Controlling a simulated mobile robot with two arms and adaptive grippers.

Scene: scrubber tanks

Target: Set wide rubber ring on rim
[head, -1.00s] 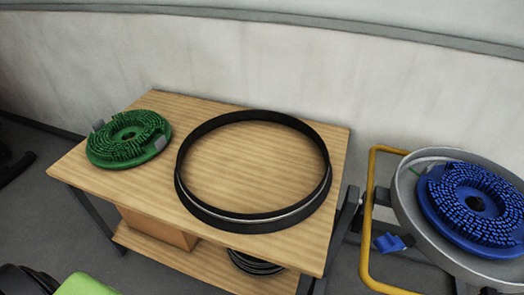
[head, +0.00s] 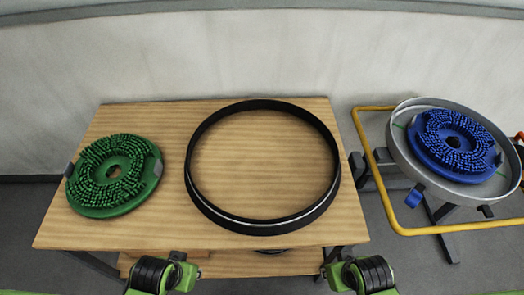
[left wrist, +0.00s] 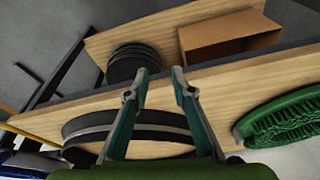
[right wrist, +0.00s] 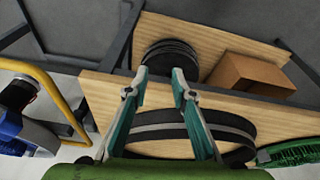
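The wide black rubber ring (head: 250,226), with a light stripe round its side, lies flat on the wooden table (head: 340,225). A grey round pan with a raised rim (head: 394,145) stands right of the table and holds a blue bristle brush (head: 452,147). My left gripper (left wrist: 155,73) is open and empty, and the ring (left wrist: 82,130) is seen beyond its fingers. My right gripper (right wrist: 160,71) is also open and empty, with the ring (right wrist: 232,128) beyond it. In the head view both wrists are at the table's front edge; their fingertips cannot be made out there.
A green bristle brush (head: 115,175) lies on the table left of the ring. A yellow tube frame (head: 365,135) surrounds the pan's stand. The lower shelf holds a cardboard box (right wrist: 250,75) and a stack of black rings (right wrist: 168,57). A wall runs behind the table.

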